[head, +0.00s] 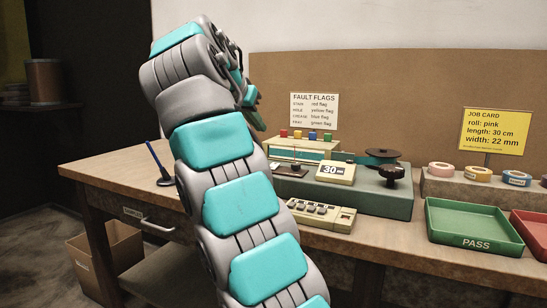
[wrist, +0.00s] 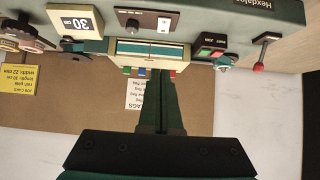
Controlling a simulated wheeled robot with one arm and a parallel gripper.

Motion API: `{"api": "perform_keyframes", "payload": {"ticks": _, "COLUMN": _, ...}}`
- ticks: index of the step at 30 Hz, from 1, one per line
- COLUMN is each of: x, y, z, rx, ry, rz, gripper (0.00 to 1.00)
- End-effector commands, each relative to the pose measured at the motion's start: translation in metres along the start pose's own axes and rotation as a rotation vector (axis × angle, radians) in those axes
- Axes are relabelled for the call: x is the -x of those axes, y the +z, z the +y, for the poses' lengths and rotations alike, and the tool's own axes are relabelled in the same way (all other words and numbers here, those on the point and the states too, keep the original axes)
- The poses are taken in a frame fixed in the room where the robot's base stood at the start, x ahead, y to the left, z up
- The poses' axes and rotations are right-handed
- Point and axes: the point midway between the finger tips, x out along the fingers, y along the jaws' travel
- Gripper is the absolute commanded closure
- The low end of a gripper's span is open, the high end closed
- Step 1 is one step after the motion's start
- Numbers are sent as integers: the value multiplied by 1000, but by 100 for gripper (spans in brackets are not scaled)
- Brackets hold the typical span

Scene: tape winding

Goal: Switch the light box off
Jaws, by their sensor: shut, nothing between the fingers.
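A cream box with a pale panel, which looks like the light box (head: 308,148), stands at the back of the bench with small coloured flags on top. It also shows in the wrist view (wrist: 120,49), upside down. My gripper (wrist: 161,78) is shut and empty; its dark fingers point at this box, with the tips near the flags. Whether they touch is unclear. A dark panel with a small knob or switch (wrist: 147,22) lies beside the box; I cannot tell which control belongs to the light box. In the head view my arm hides part of the bench.
The grey-green machine (head: 375,199) carries a "30" display (head: 335,172) and a black knob (head: 391,174). A red-tipped lever (wrist: 265,38) and red and green buttons (wrist: 212,44) show in the wrist view. A green PASS tray (head: 475,241) and tape rolls (head: 478,174) stand right.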

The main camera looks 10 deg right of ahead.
Motion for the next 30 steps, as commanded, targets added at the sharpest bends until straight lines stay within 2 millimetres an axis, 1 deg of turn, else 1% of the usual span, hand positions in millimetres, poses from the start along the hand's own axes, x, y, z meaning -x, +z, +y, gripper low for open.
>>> {"api": "perform_keyframes", "payload": {"ticks": 5, "x": -8, "y": 1, "z": 0, "rx": 1, "ry": 0, "rz": -1, "gripper": 100}}
{"api": "perform_keyframes", "payload": {"ticks": 8, "x": -22, "y": 2, "z": -1, "rx": 2, "ry": 0, "rz": 0, "gripper": 100}}
{"api": "perform_keyframes", "payload": {"ticks": 19, "x": -94, "y": 2, "z": 0, "rx": 0, "ry": 0, "rz": -1, "gripper": 100}}
{"api": "perform_keyframes", "payload": {"ticks": 21, "x": -107, "y": 5, "z": 0, "rx": 2, "ry": 1, "rz": -1, "gripper": 100}}
{"api": "perform_keyframes", "payload": {"ticks": 25, "x": -117, "y": 19, "z": 0, "rx": 4, "ry": 1, "rz": -2, "gripper": 100}}
{"api": "perform_keyframes", "payload": {"ticks": 30, "x": -124, "y": 24, "z": 1, "rx": 3, "ry": 3, "rz": -3, "gripper": 100}}
